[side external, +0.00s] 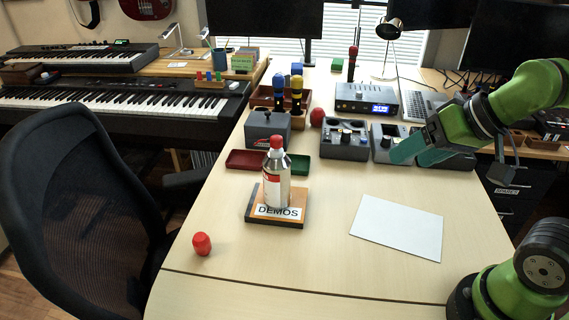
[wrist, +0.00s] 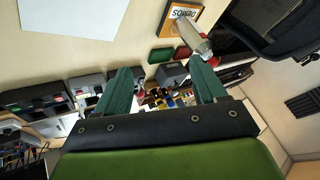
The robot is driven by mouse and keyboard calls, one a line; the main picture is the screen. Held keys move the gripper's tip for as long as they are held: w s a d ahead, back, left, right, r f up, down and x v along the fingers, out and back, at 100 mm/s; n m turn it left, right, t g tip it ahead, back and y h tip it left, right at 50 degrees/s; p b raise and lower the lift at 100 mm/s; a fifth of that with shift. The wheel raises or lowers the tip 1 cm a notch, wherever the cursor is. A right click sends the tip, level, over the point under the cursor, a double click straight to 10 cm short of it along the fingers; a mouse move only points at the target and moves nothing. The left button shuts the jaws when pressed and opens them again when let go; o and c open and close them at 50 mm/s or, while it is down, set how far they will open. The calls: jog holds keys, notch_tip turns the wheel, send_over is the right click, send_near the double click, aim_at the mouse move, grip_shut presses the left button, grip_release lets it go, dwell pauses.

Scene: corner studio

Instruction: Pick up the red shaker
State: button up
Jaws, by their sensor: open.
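A small red egg-shaped shaker (side external: 202,243) rests on the table at the front left. A second red rounded object (side external: 317,117) sits further back, beside the grey boxes. I cannot make out either one clearly in the wrist view. My gripper (side external: 405,152) is at the right, above the grey pedals, well away from the front red shaker. Its two teal fingers are apart with nothing held between them, as the wrist view (wrist: 163,78) also shows.
A spray can (side external: 276,182) with a red cap stands on a box marked DEMOS (side external: 262,213). Red (side external: 246,160) and green (side external: 298,164) trays lie behind it. White paper (side external: 398,227) lies at the right. The front table is mostly clear. A black chair (side external: 75,200) stands left.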

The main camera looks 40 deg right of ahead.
jog(key=a+f+n+g, duration=0.1)
jog(key=a+f, duration=0.1)
jog(key=n+g+h, duration=0.2)
jog(key=n, duration=0.1)
send_near(201, 238)
jog(key=x, duration=0.5)
jog(key=shift+s+f, duration=0.1)
jog(key=shift+x, duration=3.15)
jog(key=c, duration=1.1)
jog(key=shift+c, duration=0.2)
